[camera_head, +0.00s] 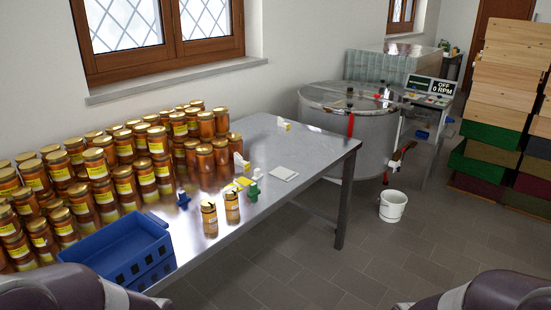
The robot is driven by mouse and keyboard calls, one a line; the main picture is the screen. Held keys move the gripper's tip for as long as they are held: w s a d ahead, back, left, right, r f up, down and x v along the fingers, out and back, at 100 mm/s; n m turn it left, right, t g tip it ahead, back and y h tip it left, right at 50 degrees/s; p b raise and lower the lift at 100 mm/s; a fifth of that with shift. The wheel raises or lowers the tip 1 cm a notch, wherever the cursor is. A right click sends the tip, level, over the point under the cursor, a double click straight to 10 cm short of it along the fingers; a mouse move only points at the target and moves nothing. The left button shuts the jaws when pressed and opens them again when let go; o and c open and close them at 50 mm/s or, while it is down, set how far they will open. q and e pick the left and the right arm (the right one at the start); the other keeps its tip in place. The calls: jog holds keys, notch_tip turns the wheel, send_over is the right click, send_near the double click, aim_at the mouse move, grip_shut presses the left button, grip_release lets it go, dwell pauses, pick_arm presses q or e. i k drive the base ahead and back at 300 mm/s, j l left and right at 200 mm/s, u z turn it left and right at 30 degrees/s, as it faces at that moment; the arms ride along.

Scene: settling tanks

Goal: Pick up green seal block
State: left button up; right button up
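A small green block (254,192) stands on the grey metal table (312,150), close to its front edge; I take it to be the green seal block. A small white piece (257,174) is just behind it, and yellow labels or cards (243,182) lie to its left. Two small honey jars (232,207) stand in front of it to the left. Only dark, rounded parts of my two arms show at the bottom corners. Neither of my grippers is in view.
Many stacked honey jars (124,185) fill the table's left side. A blue crate (122,250) sits at the front left. A blue piece (183,199), a white square pad (284,173) and a yellow piece (286,126) are also there. A steel tank (345,115) and white bucket (392,206) stand beyond.

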aim_at(254, 191)
jog(key=i+l+z, duration=0.1)
jog(key=i, duration=0.7)
jog(key=i+l, duration=0.15)
jog(key=i, duration=0.6)
jog(key=i+u, duration=0.2)
jog(key=u, duration=0.3)
jog(key=i+l+u, duration=0.2)
jog(key=u, duration=0.25)
jog(key=i+l+u, duration=0.2)
jog(key=u, duration=0.3)
jog(key=i+l+u, duration=0.15)
jog(key=l+u, duration=0.15)
jog(key=u, duration=0.2)
jog(key=i+l+u, duration=0.15)
jog(key=u, duration=0.15)
